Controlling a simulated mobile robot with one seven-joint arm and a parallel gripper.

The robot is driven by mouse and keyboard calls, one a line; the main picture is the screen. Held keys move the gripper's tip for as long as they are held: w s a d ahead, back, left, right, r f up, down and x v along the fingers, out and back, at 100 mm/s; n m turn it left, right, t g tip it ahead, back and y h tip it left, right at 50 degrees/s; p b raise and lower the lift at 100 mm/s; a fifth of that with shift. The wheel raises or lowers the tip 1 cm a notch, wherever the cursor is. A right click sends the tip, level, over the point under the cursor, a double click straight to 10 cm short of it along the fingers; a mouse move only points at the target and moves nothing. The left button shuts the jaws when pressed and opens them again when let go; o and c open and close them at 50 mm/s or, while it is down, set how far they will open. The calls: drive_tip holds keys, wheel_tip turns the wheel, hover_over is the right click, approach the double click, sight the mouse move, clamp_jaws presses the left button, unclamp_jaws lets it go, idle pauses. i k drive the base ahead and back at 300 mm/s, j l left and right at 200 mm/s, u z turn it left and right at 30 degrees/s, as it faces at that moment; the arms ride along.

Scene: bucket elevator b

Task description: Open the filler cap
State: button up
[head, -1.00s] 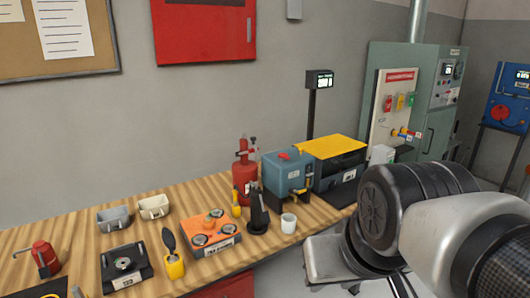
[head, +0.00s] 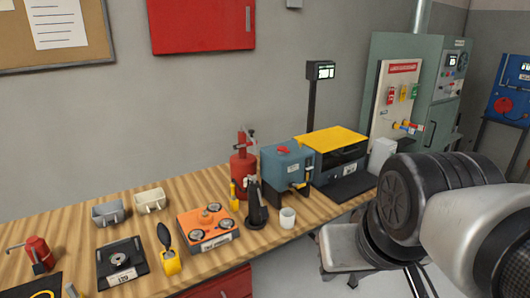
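A blue tank (head: 287,174) stands on the wooden workbench (head: 190,205), at the right part of its top. A small red piece (head: 283,150) that looks like a cap sits on top of the tank. It seems to be in place, but it is too small to tell its exact state. My arm fills the lower right of the head view, right of the tank and apart from it.
A red cylinder (head: 242,167) and a dark upright tool (head: 256,205) crowd the tank's left side. A white cup (head: 287,218) stands in front. A yellow-topped black box (head: 331,140) is close on its right. A display post (head: 312,105) rises behind.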

sight(280, 148)
drive_tip(key=i+l, duration=0.3)
drive_tip(key=i+l+z, duration=0.15)
drive_tip(key=i+l, duration=0.15)
drive_tip(key=l, duration=0.25)
